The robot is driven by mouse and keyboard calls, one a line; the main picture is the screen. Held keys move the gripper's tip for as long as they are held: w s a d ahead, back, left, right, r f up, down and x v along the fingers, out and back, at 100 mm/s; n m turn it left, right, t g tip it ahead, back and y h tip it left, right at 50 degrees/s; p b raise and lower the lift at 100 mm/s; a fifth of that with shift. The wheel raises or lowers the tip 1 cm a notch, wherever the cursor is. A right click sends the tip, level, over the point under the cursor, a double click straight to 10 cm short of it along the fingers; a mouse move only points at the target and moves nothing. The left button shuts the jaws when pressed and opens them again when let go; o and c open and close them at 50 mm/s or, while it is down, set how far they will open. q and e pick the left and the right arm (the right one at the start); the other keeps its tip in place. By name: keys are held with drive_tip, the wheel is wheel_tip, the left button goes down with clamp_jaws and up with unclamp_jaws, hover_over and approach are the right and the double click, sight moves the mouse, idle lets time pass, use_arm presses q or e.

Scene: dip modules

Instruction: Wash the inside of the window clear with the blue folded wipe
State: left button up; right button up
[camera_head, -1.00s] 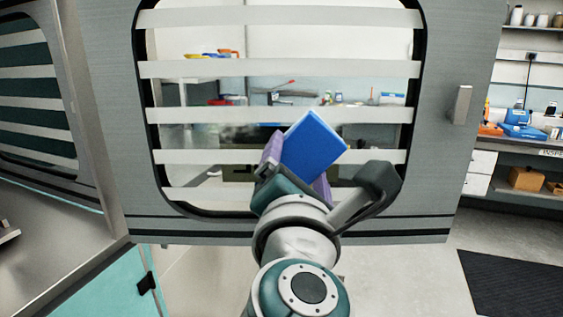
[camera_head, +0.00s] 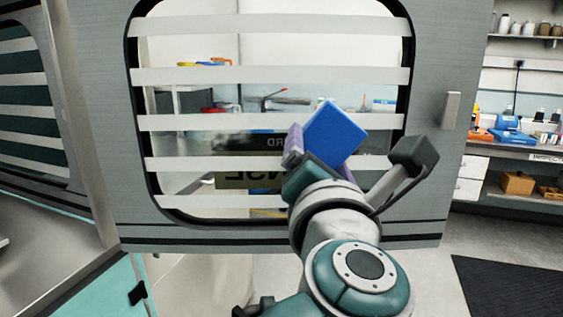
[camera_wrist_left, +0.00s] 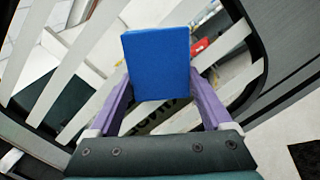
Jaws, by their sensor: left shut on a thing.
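The window (camera_head: 190,48) is a rounded pane in a grey metal door, crossed by several pale horizontal bands (camera_head: 270,76). A blurred grey patch (camera_head: 200,137) shows in its lower left part; I cannot tell whether it is on the glass. My left gripper (camera_head: 318,160) is shut on the blue wipe (camera_head: 336,133), in front of the window's lower right. In the left wrist view the blue wipe (camera_wrist_left: 158,62) stands between the two purple fingers, with the banded window (camera_wrist_left: 232,40) behind it. I cannot tell whether the wipe touches the pane.
A door handle (camera_head: 451,110) sticks out right of the window. A second banded window (camera_head: 28,95) is at the far left. A turquoise panel (camera_head: 95,290) is at the lower left. A counter with boxes (camera_head: 517,182) and a dark floor mat (camera_head: 510,285) lie at the right.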

sight(190, 145)
use_arm(q)
drive_tip(key=shift+s+d+r, duration=0.2)
drive_tip(key=shift+s+d, duration=0.2)
drive_tip(key=shift+a+f, duration=0.15)
drive_tip(key=shift+a, duration=0.2)
drive_tip(key=shift+w+a+p, duration=0.15)
drive_tip(key=shift+a+p, duration=0.5)
drive_tip(key=shift+a, duration=0.95)
drive_tip(key=shift+w+a+p, duration=0.15)
drive_tip(key=shift+a+p, duration=0.45)
drive_tip(key=shift+a, duration=0.95)
drive_tip(key=shift+w+a+p, duration=0.1)
drive_tip(key=shift+a+p, duration=0.3)
drive_tip(key=shift+a, duration=5.2)
use_arm(e)
drive_tip(key=r, duration=0.4)
drive_tip(key=shift+w+r, duration=0.1)
drive_tip(key=shift+w, duration=0.1)
